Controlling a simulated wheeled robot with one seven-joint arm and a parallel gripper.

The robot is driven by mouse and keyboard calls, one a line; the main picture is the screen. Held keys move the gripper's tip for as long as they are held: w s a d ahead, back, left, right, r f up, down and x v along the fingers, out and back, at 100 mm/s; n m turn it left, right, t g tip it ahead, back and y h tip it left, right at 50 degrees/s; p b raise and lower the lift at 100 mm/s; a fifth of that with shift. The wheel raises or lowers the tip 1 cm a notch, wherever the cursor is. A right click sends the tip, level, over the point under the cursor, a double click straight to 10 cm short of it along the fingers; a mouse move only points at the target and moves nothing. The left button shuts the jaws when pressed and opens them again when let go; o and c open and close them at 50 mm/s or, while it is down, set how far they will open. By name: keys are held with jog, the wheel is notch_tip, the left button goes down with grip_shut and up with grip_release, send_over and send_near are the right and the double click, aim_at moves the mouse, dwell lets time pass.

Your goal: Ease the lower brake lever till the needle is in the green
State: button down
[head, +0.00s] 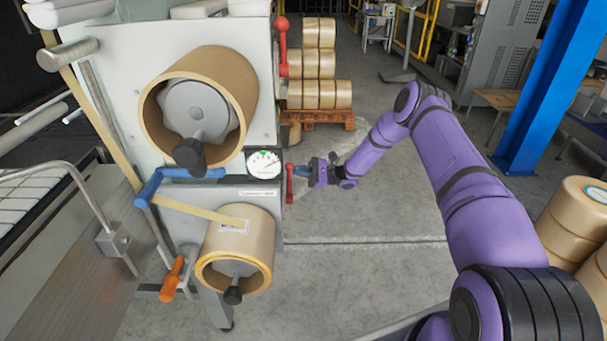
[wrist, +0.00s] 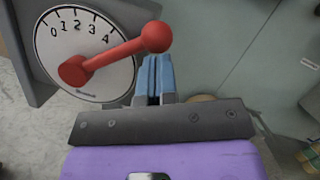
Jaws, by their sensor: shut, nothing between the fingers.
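The lower brake lever (head: 289,185) is red and sits on the right side of the machine, just right of the round gauge. In the wrist view the lever (wrist: 115,55) crosses a white dial plate (wrist: 60,40) numbered 0 to 4, and its ball end lies to the right of the 4. My gripper (head: 300,171) is at the lever's ball end. Its blue fingertips (wrist: 154,72) are shut and empty just below the ball; I cannot tell whether they touch it. The tension gauge (head: 263,164) has a white face with a green mark near the top; its needle is too small to read surely.
An upper red lever (head: 282,45) stands higher on the machine. Two tape rolls (head: 243,85) (head: 262,235) are on its front, with a blue bar (head: 180,174) between them. A pallet of rolls (head: 320,118) stands behind. Open floor (head: 370,220) lies to the right.

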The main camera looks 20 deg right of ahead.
dwell(0.3)
jog(key=shift+s+a+r+n+g, duration=0.2)
jog(key=shift+s+r+n+g, duration=0.25)
jog(key=shift+r+n, duration=0.35)
jog(key=shift+s+a+r+n+g, duration=0.25)
jog(key=shift+s+r+n, duration=0.25)
jog(key=shift+r+n, duration=0.3)
jog(key=shift+f, duration=0.1)
